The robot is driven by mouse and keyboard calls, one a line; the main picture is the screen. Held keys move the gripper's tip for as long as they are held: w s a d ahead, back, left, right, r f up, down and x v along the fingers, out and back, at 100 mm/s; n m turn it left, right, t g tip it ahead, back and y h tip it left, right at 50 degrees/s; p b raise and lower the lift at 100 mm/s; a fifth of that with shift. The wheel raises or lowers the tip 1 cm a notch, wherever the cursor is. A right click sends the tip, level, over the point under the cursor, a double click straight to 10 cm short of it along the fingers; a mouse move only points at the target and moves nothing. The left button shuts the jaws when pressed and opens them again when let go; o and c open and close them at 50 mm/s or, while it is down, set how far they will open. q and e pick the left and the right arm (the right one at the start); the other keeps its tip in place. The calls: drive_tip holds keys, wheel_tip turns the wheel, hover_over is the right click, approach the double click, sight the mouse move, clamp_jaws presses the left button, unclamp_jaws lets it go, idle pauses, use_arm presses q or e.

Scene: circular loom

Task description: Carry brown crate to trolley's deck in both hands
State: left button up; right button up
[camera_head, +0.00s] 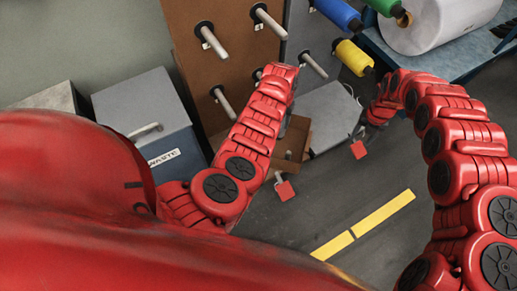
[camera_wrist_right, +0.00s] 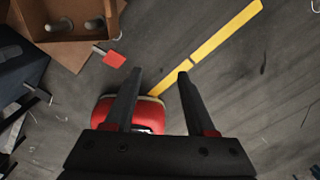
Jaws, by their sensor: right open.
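A brown box-like thing (camera_head: 297,140), which looks like the brown crate, is partly hidden behind my left forearm in the head view. My left arm reaches over it; the left gripper itself is hidden behind the arm. My right gripper (camera_head: 367,128) is right of the box, small and dark in the head view. In the wrist view my right gripper (camera_wrist_right: 160,74) is open, with nothing between its fingers. A grey flat-topped thing (camera_head: 332,112) stands just behind and right of the box; I cannot tell whether it is the trolley.
A grey-blue WASTE bin (camera_head: 170,145) stands left. A brown panel (camera_head: 185,50) with grey pegs stands behind. Blue (camera_head: 338,13) and yellow (camera_head: 353,57) spools are at the back right. Red tags (camera_head: 285,190) hang near the floor. The floor with yellow line (camera_head: 383,212) is clear in front.

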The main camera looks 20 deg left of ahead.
wheel_tip(320, 180, up, 7)
drive_tip(key=shift+f, duration=0.2)
idle(0.6)
